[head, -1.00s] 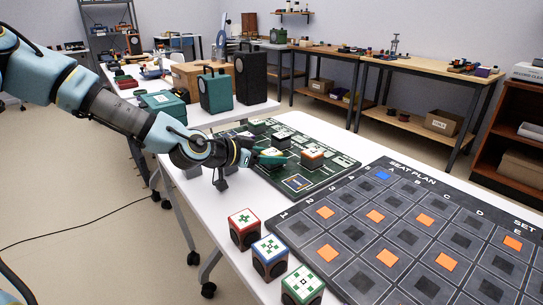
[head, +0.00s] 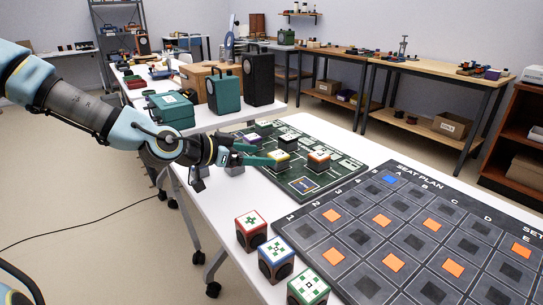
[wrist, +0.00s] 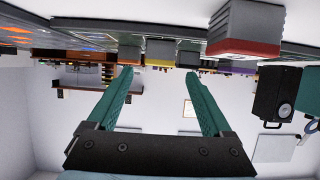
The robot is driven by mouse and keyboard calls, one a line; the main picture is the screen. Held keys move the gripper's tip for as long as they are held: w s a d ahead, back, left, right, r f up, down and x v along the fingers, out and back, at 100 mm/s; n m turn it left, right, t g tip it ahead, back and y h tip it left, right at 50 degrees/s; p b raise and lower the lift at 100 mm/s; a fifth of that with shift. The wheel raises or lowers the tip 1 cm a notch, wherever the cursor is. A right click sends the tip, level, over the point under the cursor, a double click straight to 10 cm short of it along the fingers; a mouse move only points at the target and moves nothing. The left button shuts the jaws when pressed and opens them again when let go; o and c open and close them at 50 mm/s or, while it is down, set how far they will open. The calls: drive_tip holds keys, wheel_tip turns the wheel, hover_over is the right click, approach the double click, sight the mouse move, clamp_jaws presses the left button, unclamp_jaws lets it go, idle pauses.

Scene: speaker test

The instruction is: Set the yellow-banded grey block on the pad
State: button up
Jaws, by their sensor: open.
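The yellow-banded grey block (head: 278,163) stands on the green board, just past my fingertips. In the upside-down wrist view the yellow-banded block (wrist: 160,52) shows small, ahead of the gap between the fingers and apart from them. My gripper (head: 257,154) has two teal fingers spread apart with nothing between them. It also shows in the wrist view (wrist: 158,74), pointing roughly level along the table. A square outlined pad (head: 303,185) lies on the green board, nearer the camera than the block, and is bare.
An orange-banded block (head: 319,161) stands right of the yellow-banded one. A red-banded grey block (wrist: 243,42) is close in the wrist view. The dark seat-plan board (head: 420,240) fills the right. Several marked cubes, one red (head: 251,230), line the table's near left edge.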

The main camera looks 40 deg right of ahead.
drive_tip(key=p+v, duration=0.1)
drive_tip(key=v, duration=0.2)
drive_tip(key=shift+d+r+p, duration=0.15)
drive_tip(key=shift+r+p, duration=0.1)
drive_tip(key=shift+p, duration=0.15)
drive_tip(key=shift+a+r+p, duration=0.1)
drive_tip(key=shift+a+p, duration=0.6)
drive_tip(key=shift+a, duration=0.2)
